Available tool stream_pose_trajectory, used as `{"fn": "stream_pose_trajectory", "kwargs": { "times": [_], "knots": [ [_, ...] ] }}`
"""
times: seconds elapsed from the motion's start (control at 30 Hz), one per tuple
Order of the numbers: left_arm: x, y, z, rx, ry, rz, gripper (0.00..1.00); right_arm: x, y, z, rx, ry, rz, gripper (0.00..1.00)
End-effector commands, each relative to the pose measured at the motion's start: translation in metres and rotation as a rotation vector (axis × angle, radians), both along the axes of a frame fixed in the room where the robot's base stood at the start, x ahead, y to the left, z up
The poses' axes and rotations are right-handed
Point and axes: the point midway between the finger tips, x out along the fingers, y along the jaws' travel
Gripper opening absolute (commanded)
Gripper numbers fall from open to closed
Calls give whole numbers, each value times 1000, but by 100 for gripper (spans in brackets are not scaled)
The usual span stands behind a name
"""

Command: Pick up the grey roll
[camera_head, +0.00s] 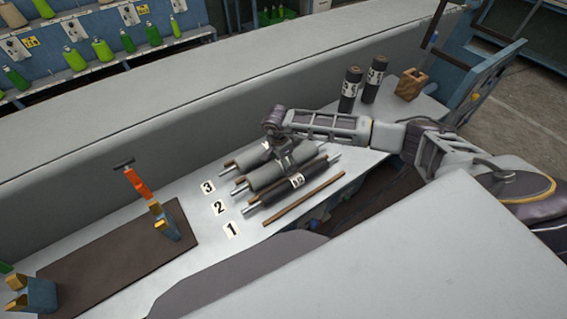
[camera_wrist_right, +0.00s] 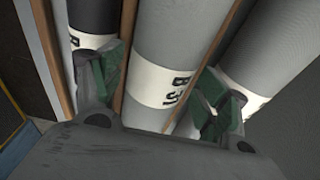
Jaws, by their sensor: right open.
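Three rolls lie side by side on the white bench in the head view, by cards 3, 2 and 1. The middle grey roll (camera_head: 264,177) is by card 2. It shows in the right wrist view (camera_wrist_right: 178,45) with a white label band. A dark roll (camera_head: 277,194) with a white label is on its near side. Another grey roll (camera_head: 246,158) is on its far side. My right gripper (camera_head: 284,160) is over the middle roll. In the right wrist view its open fingers (camera_wrist_right: 163,92) are on either side of this roll; contact is unclear. My left gripper is not in view.
Wooden strips (camera_head: 304,198) run beside the rolls. Two dark upright rolls (camera_head: 349,90) and a wooden block (camera_head: 411,84) stand behind my right arm. A long grey wall (camera_head: 200,110) bounds the back.

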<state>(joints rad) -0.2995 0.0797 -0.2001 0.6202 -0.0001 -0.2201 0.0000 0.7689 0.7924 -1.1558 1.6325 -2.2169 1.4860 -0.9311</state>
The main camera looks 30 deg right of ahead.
Motion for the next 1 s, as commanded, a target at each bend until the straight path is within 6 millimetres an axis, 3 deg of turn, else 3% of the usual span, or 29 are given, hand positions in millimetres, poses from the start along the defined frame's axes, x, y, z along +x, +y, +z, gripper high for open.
{"fn": "stream_pose_trajectory", "kwargs": {
  "times": [0.27, 0.73, 1.0],
  "knots": [
    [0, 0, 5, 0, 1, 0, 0, 0, -2, -21, 1, -1, 0, 75],
    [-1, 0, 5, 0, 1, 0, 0, 1, -3, -21, 0, -1, 0, 75],
    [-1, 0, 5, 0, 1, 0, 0, 1, -3, -21, 0, -1, 0, 40]
  ]
}}
